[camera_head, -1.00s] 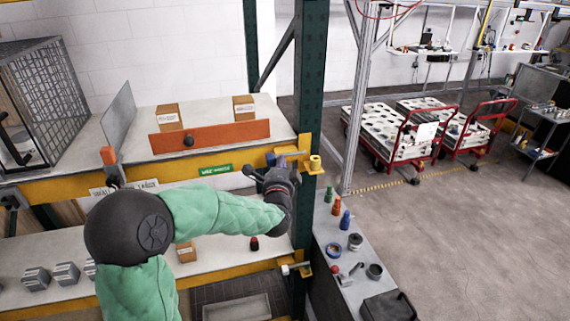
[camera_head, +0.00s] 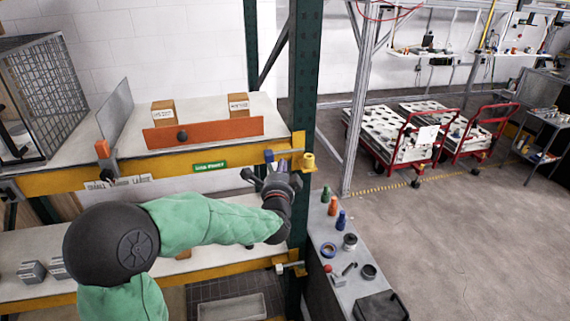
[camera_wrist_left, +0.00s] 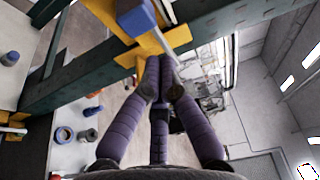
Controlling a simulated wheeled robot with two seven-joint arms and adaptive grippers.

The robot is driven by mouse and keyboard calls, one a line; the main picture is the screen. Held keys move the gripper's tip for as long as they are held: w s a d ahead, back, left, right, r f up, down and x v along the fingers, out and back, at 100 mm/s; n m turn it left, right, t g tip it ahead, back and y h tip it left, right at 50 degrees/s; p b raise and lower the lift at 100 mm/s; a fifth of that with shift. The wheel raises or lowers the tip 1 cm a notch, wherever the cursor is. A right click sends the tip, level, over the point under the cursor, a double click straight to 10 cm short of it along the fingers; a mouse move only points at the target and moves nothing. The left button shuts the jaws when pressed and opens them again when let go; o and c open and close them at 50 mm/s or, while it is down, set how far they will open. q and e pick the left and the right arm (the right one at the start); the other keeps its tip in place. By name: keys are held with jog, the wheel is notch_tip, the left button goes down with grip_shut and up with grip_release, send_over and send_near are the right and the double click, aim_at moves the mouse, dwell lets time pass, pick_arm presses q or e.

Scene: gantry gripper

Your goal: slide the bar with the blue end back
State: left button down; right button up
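The bar's blue end (camera_head: 269,156) shows at the right end of the shelf's yellow front beam, next to a yellow bracket (camera_head: 308,161). In the left wrist view the blue end (camera_wrist_left: 136,18) is a block at the top, beside yellow metal parts. My right gripper is out of view.
A green upright post (camera_head: 303,80) stands right behind the gripper. An orange-ended latch (camera_head: 103,149) sits at the beam's left. The upper shelf holds boxes behind an orange plate (camera_head: 205,132). A side bench (camera_head: 340,265) carries small parts. Open floor lies right.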

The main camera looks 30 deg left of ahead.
pick_arm(q)
jog(key=s+d, duration=0.4)
jog(key=shift+b, duration=0.3)
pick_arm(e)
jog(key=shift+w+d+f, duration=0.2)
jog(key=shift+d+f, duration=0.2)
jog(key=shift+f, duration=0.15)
pick_arm(q)
jog(key=shift+s+a, duration=0.1)
jog(key=shift+a, duration=0.05)
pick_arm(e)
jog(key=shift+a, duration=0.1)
pick_arm(q)
jog(key=shift+f, duration=0.1)
